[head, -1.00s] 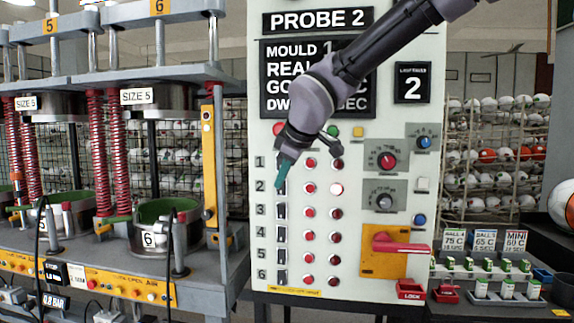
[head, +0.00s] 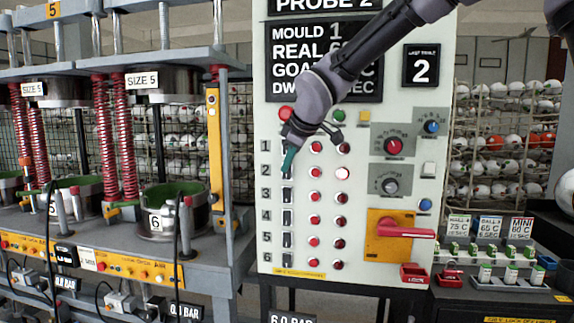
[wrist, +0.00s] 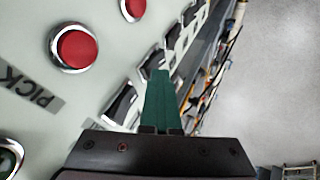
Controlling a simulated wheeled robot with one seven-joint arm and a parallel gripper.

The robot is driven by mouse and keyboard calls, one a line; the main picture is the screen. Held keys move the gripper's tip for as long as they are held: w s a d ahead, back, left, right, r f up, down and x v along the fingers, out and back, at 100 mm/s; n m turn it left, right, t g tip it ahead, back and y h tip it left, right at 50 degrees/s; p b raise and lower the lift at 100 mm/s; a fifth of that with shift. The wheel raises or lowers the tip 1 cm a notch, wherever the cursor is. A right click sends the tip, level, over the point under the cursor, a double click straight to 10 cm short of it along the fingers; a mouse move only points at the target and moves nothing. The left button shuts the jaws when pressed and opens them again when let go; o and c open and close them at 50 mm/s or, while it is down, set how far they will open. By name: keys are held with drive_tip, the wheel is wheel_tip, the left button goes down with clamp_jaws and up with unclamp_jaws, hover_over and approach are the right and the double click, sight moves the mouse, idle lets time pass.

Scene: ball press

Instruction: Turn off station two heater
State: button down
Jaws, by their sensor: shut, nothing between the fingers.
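The white control panel (head: 400,130) has a column of dark switches beside the numbers 1 to 6. The switch in row 2 (head: 287,174) is mostly hidden behind my gripper's fingertips. My gripper (head: 289,160) is shut and empty, its green fingers pointing down at that row. In the wrist view, the green fingers (wrist: 160,100) lie over the line of switches (wrist: 120,104); I cannot tell whether they touch one. In row 2, the right-hand lamp (head: 343,173) glows pale, while the other lamps in its column look dark red. The switch's position is not clear.
Red buttons (wrist: 75,50) stand out from the panel near my fingers. An orange plate with a red handle (head: 400,232) is at the panel's lower right. Press stations (head: 165,215) stand at left, a rack of small blocks (head: 490,250) at right.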

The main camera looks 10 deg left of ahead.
drive_tip(key=shift+r, duration=0.1)
drive_tip(key=shift+r, duration=0.7)
